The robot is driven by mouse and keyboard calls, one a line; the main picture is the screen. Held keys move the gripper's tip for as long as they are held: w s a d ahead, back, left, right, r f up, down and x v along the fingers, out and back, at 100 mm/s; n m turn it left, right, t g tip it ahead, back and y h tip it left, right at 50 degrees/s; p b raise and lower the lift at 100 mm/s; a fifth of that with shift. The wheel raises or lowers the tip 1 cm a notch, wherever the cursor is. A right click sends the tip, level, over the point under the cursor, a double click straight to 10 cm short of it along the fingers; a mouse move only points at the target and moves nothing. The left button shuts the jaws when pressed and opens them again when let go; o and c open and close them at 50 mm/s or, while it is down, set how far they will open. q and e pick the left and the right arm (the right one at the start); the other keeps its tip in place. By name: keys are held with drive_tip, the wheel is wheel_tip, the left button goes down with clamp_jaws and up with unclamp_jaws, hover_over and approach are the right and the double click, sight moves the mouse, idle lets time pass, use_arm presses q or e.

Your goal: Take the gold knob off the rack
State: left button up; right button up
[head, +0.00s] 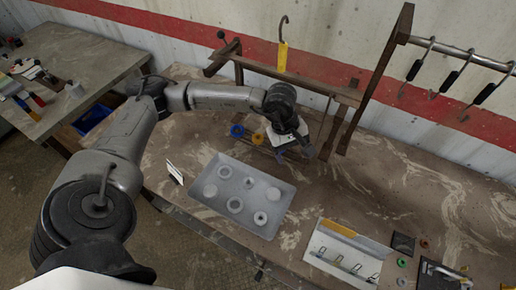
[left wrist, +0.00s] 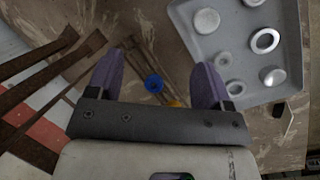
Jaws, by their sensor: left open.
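The gold knob (head: 257,138) shows in the head view just right of a blue knob (head: 237,130), low at the front of the wooden rack (head: 290,74). In the left wrist view the gold knob (left wrist: 176,103) is mostly hidden behind my gripper's body, beside the blue knob (left wrist: 154,83). I cannot tell exactly how it is seated. My left gripper (head: 302,149) is open, right of the gold knob in the head view. Its two purple fingers (left wrist: 157,68) are wide apart with nothing gripped between them. My right gripper is in neither view.
A grey tray (head: 262,180) with several round white and metal parts lies in front of the rack. A hook with a yellow tag (head: 282,56) stands above the rack bar. A white bin (head: 340,250) is at the front right. The table's right middle is clear.

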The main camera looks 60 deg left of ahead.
use_arm(q)
drive_tip(key=s+a+y+b, duration=0.15)
drive_tip(key=a+y, duration=0.45)
drive_tip(key=a, duration=0.7)
drive_tip(key=g+b, duration=0.1)
drive_tip(key=b, duration=0.1)
hover_over(258, 138)
drive_tip(key=d, duration=0.2)
drive_tip(key=x, duration=0.4)
drive_tip(key=d+x, duration=0.1)
drive_tip(key=x, duration=0.1)
drive_tip(key=shift+s+d+f, duration=0.1)
drive_tip(key=shift+s+f, duration=0.1)
drive_tip(key=shift+s, duration=0.15)
drive_tip(key=shift+b+x, duration=0.3)
drive_tip(key=shift+x, duration=2.95)
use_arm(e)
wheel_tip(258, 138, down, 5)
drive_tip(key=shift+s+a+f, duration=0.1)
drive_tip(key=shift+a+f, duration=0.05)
use_arm(q)
drive_tip(key=shift+c, duration=0.5)
drive_tip(key=c, duration=0.9)
